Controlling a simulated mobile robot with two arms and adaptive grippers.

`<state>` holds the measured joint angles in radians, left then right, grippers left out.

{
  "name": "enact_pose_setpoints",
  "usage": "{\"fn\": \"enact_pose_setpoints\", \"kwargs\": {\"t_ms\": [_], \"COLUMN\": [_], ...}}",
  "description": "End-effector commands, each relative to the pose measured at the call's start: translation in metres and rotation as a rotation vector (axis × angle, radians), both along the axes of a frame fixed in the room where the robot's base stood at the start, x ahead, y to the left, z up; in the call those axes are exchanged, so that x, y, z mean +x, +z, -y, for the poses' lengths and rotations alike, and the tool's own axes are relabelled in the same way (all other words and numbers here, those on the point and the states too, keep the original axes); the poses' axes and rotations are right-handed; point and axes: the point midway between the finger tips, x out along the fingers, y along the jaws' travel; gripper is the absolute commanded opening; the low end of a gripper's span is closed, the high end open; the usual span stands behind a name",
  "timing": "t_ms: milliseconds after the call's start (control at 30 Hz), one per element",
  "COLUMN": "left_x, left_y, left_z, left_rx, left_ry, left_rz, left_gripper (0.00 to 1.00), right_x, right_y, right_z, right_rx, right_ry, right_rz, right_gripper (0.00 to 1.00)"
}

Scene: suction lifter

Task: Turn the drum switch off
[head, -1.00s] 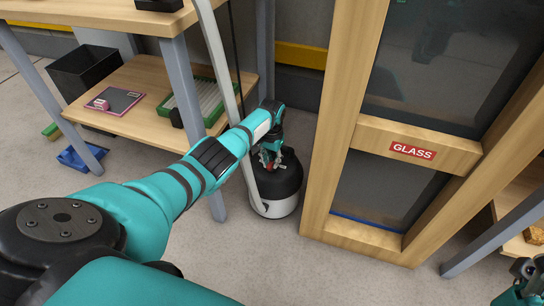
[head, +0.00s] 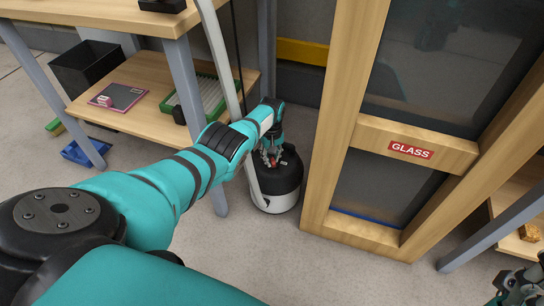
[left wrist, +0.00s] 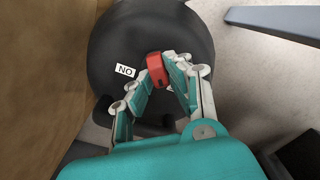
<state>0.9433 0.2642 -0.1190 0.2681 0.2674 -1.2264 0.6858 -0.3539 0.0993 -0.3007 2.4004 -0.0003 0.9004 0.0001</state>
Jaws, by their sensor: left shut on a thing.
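The drum (head: 276,203) stands on the floor between the shelf and the glass crate, with a black top and a white lower body. The red switch (left wrist: 156,68) is on its black top, with a white "ON" label (left wrist: 125,71) beside it, upside down in the left wrist view. My left gripper (head: 271,158) reaches down over the drum and is shut on the red switch. The fingers partly cover the switch. My right gripper (head: 516,287) shows only partly at the lower right corner, away from the drum, and its jaws are unclear.
A wooden crate marked "GLASS" (head: 411,151) stands close to the right of the drum. A shelf unit (head: 141,71) with grey legs is at the left, holding a green-edged tray (head: 206,94). A pale hose (head: 217,52) hangs down to the drum. Open floor lies in front.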

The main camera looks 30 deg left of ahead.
Motion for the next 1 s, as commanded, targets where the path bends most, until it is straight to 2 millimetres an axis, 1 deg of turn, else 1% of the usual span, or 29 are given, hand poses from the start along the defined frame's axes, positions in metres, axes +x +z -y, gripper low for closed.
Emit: {"fn": "enact_pose_setpoints", "kwargs": {"t_ms": [300,800,833,967,1000], "left_x": [0.0005,0.0007,0.0008,0.0005,0.0003], "left_y": [0.0009,0.0010,0.0010,0.0008,0.0008], "left_z": [-0.0001,-0.0005,-0.0005,-0.0006,-0.0006], "left_rx": [0.000,0.000,0.000,0.001,0.001], "left_ry": [0.099,0.115,0.115,0.114,0.114], "left_rz": [0.002,0.004,0.004,0.003,0.003], "left_gripper": [0.00,0.00,0.20,0.37,0.38], "right_x": [0.0007,0.0005,0.0005,0.0005,0.0004], "right_y": [-0.0001,0.0031,0.0032,0.0034,0.0034], "right_z": [-0.0002,-0.0001,-0.0001,-0.0001,-0.0001], "right_rx": [-0.001,-0.002,-0.001,-0.001,-0.001], "right_ry": [0.000,0.000,0.000,0.000,0.000], "right_rz": [-0.006,0.008,0.009,0.009,0.009], "right_gripper": [0.40,0.40,0.40,0.40,0.40]}}
